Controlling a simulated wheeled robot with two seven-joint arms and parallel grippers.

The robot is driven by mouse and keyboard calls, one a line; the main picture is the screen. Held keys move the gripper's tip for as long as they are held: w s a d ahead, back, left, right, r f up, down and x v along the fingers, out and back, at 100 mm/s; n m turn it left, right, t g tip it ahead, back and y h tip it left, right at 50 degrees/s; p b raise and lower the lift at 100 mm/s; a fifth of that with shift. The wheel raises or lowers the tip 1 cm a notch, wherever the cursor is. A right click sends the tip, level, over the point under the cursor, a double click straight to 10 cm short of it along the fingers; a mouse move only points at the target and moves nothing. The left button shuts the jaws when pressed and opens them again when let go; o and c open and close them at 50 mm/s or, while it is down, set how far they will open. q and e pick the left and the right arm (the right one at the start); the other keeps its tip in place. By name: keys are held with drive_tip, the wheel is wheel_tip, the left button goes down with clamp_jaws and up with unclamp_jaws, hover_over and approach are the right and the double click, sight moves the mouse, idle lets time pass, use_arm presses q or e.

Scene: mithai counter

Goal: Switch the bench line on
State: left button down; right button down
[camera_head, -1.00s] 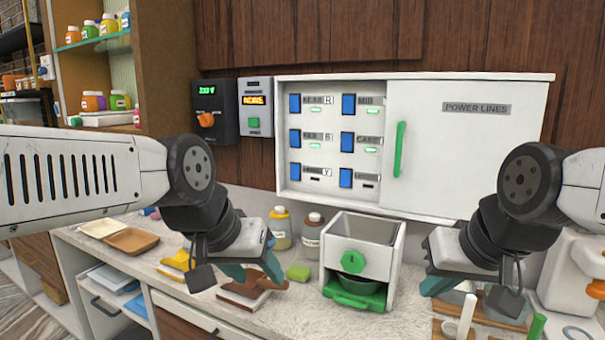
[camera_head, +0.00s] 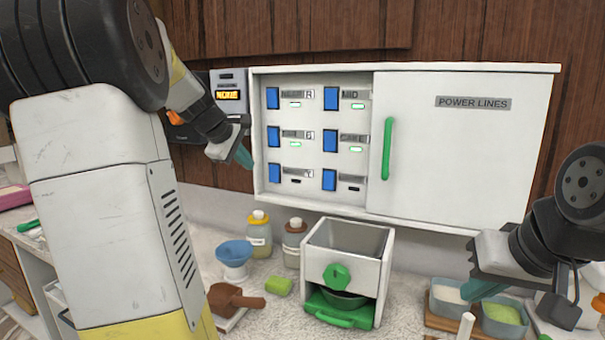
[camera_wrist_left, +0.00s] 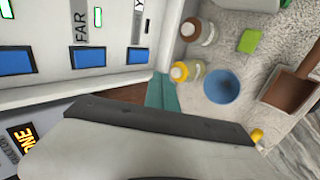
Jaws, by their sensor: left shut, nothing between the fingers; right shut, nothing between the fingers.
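A white power lines cabinet (camera_head: 466,150) hangs on the wall, its left part open. Inside are several blue switches in two columns. Green lamps glow beside the top and middle rows. The lamps beside the bottom-left switch (camera_head: 275,173) and bottom-right switch (camera_head: 329,180) are dark. Most labels are too small to read; one reads FAR in the left wrist view (camera_wrist_left: 81,22). My left gripper (camera_head: 243,156) is shut and empty, just left of the cabinet's left edge. Its teal fingers (camera_wrist_left: 163,94) show in the left wrist view. My right gripper (camera_head: 484,289) is shut and empty above the counter at right.
A green handle (camera_head: 387,149) is on the cabinet's sliding door. A display box (camera_head: 228,92) hangs left of the cabinet. Below stand a white box with a green knob (camera_head: 337,276), bottles (camera_head: 259,234), a blue bowl (camera_head: 234,253) and trays (camera_head: 504,316). My left arm covers the left side.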

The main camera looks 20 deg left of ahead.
use_arm(q)
drive_tip(key=shift+w+a+n, duration=0.3)
drive_tip(key=shift+w+a, duration=0.05)
drive_tip(key=shift+w, duration=0.3)
approach(273, 180)
wheel_tip(273, 180, down, 4)
drive_tip(key=shift+w+d+f, duration=0.1)
drive_tip(key=shift+w+d, duration=0.05)
drive_tip(key=shift+w, duration=0.9)
drive_tip(key=shift+w+d+f, duration=0.1)
drive_tip(key=shift+w+d, duration=0.05)
drive_tip(key=shift+w, duration=0.9)
